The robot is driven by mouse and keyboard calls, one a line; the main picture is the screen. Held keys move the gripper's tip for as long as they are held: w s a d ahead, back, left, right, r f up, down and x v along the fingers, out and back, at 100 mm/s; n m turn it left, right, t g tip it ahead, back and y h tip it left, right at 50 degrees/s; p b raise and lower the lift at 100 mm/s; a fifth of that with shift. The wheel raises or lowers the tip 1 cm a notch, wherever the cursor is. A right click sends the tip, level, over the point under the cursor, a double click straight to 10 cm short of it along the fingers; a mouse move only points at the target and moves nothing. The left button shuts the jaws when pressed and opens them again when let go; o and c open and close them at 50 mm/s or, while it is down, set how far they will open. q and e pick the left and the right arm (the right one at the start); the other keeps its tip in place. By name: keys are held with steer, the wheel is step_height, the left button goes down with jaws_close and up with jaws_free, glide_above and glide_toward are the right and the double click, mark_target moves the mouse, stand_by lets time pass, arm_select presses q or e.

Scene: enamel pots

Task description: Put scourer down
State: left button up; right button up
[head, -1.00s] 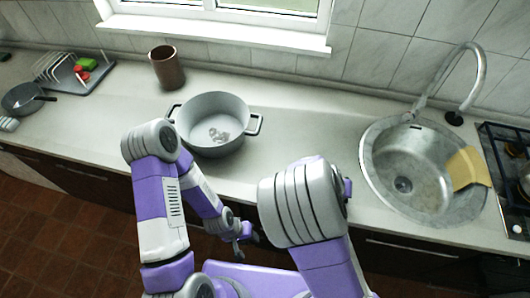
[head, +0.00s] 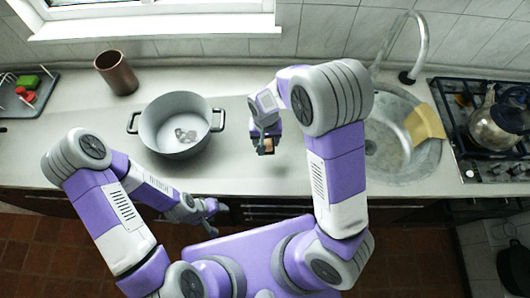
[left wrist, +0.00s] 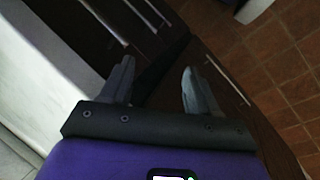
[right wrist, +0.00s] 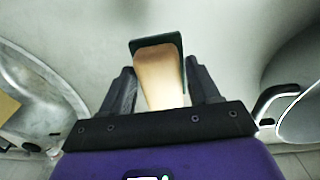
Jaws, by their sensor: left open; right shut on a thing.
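The scourer (right wrist: 157,75), tan with a dark green face, is between the fingers of my right gripper (right wrist: 160,88) in the right wrist view. In the head view, my right gripper (head: 265,141) is over the counter (head: 240,170) between the pot and the sink, and a bit of the scourer shows at its tips. I cannot tell whether the scourer touches the counter. My left gripper (head: 211,208) is open and empty in front of the counter's front edge; its spread fingers (left wrist: 158,78) show in the left wrist view.
A grey two-handled pot (head: 178,150) with something clear inside stands left of my right gripper. The sink (head: 385,165), with a yellow cloth (head: 425,122) on its rim, is to the right. A brown cup (head: 117,72) stands at the back left. A kettle (head: 498,125) is on the stove.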

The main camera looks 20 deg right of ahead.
mark_target(265, 157)
steer(key=shift+w+r, duration=0.15)
steer(key=shift+r, duration=0.3)
steer(key=shift+a+f, duration=0.1)
step_height(265, 157, down, 10)
steer(key=shift+r, duration=0.2)
steer(key=o, duration=0.9)
steer(key=shift+b, duration=0.3)
steer(key=shift+f, duration=0.15)
steer(key=r, duration=0.7)
steer(key=shift+w+a+r, duration=0.1)
steer(key=shift+a+r, duration=0.2)
steer(key=shift+a, duration=0.05)
